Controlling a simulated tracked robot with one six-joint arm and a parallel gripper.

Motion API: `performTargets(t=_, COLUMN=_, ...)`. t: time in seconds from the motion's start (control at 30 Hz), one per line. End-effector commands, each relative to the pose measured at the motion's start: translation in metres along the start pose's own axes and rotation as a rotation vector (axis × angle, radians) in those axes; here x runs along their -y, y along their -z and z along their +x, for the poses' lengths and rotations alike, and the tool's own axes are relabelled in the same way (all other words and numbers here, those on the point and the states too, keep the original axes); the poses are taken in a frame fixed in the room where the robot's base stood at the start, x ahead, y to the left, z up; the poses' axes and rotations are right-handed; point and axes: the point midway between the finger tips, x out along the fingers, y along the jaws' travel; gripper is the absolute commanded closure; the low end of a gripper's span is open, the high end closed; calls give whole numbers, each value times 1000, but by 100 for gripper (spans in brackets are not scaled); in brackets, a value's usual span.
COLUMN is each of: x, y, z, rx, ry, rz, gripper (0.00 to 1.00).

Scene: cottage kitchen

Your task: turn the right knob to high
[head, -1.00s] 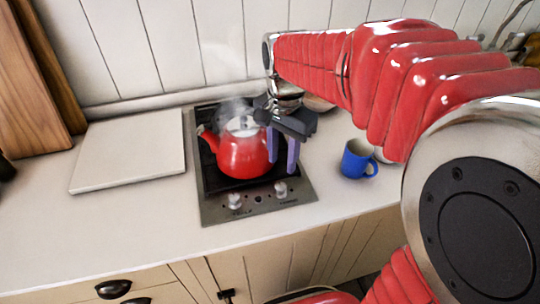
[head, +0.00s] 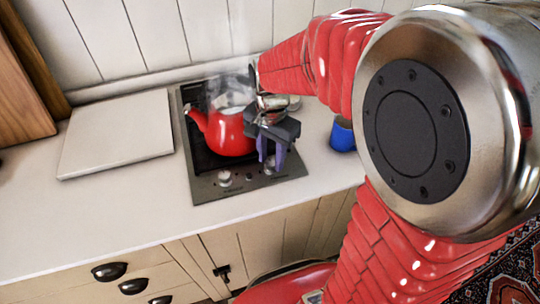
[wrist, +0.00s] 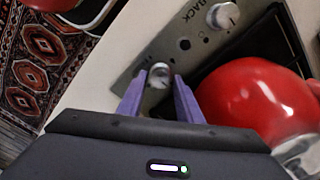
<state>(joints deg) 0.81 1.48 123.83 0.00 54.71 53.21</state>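The right knob (wrist: 160,75) is a small silvery knob on the cooktop's front panel. In the wrist view it shows between the two purple fingertips of my gripper (wrist: 159,78). The left knob (head: 225,178) also shows in the wrist view (wrist: 222,16). The cooktop (head: 208,191) is dark with a metal front panel.
A steaming red kettle (head: 230,132) stands on the cooktop, close beside my gripper. A blue mug (head: 342,134) stands on the counter to the right, partly hidden by my arm. A pale board (head: 118,135) lies to the left. The front counter strip is clear.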

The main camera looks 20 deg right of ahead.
Motion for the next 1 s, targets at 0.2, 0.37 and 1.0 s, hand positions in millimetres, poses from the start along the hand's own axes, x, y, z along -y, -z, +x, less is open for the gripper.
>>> performTargets(t=0.2, x=0, y=0, z=0, rx=0, ry=0, rz=0, gripper=83)
performTargets(t=0.37, x=0, y=0, z=0, rx=0, ry=1, rz=0, gripper=94)
performTargets(t=1.0, x=1, y=0, z=-1, rx=0, ry=2, rz=-148, gripper=98)
